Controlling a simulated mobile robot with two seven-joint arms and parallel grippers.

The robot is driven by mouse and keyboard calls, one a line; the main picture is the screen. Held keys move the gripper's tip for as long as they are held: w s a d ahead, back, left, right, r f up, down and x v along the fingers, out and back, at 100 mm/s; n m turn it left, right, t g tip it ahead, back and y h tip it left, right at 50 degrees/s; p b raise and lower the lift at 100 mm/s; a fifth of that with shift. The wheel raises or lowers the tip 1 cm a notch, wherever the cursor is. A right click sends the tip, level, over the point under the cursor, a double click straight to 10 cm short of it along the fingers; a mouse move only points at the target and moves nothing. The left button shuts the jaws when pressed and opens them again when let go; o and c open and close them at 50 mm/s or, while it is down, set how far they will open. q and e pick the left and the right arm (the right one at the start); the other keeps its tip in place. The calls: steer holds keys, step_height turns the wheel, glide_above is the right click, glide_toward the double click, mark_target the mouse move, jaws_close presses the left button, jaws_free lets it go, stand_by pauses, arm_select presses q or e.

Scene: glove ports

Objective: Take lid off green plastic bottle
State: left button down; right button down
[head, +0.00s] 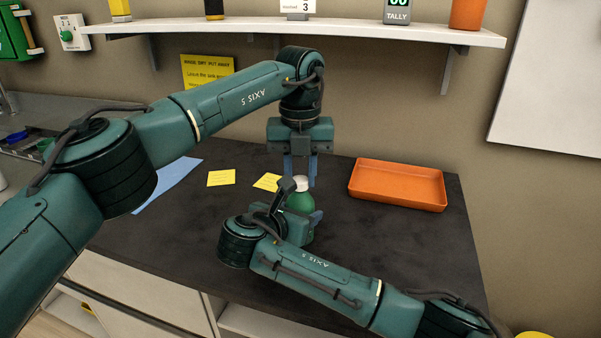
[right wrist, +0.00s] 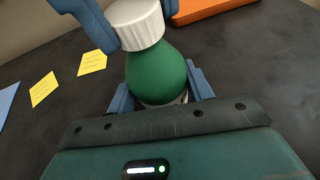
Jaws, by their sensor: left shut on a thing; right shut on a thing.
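The green plastic bottle (head: 299,201) stands upright on the dark worktop, and its body also shows in the right wrist view (right wrist: 157,72). Its white ribbed lid (right wrist: 137,24) sits on top of the bottle; in the head view the lid (head: 300,183) is between the left fingers. My left gripper (head: 300,180) comes down from above and is shut on the lid. My right gripper (head: 299,213) reaches in low from the front and is shut on the bottle's body, with its blue fingers (right wrist: 160,92) on either side. The lower part of the bottle is hidden.
An orange tray (head: 398,205) lies to the right of the bottle. Yellow notes (head: 221,178) and a blue sheet (head: 168,185) lie to the left. A white shelf (head: 350,31) with several items hangs above the back of the worktop. The worktop's right front is mostly clear.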

mark_target(300, 179)
arm_select(q)
steer(key=n, duration=0.6)
steer(key=shift+n, duration=0.4)
steer(key=n, duration=0.7)
steer(key=shift+n, duration=0.4)
steer(key=shift+r, duration=0.15)
steer(key=shift+r, duration=1)
steer(key=shift+r, duration=2.05)
arm_select(e)
steer(key=c, duration=0.5)
jaws_free()
